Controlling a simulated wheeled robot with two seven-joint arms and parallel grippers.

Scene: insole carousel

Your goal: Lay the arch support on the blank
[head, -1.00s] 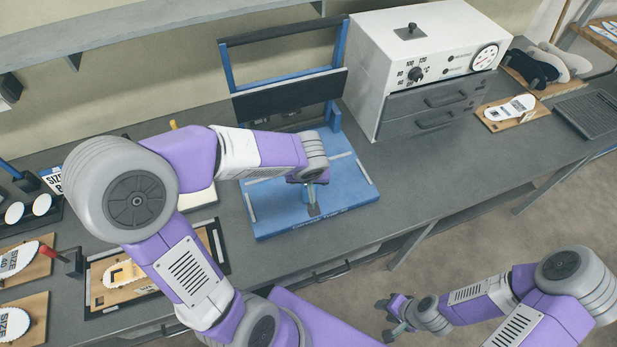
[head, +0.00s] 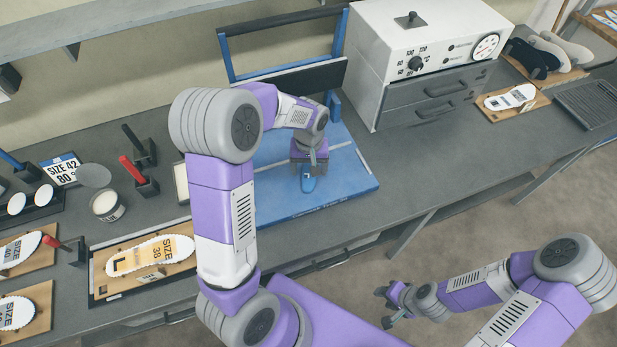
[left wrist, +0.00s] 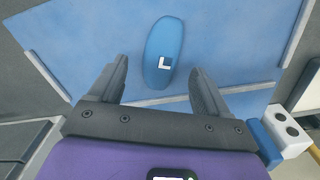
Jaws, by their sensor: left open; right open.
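A blue arch support (head: 308,184) with a white L lies on the blue board (head: 345,185). In the left wrist view the arch support (left wrist: 164,50) lies ahead of and between the spread fingers. My left gripper (head: 309,168) is open and empty, pointing down at the board; contact with the arch support cannot be judged. A white insole blank (head: 180,247), marked SIZE 38 and L, lies on a wooden board in a dark frame, left of my left arm. My right gripper (head: 388,308) is open and empty, beyond the bench's front edge.
A white oven (head: 420,45) with grey drawers stands behind right of the blue board. A dark bar on a blue frame (head: 226,58) rises at its back. A white tub (head: 105,205) and handled tools (head: 132,168) stand left. Bench right of the board is clear.

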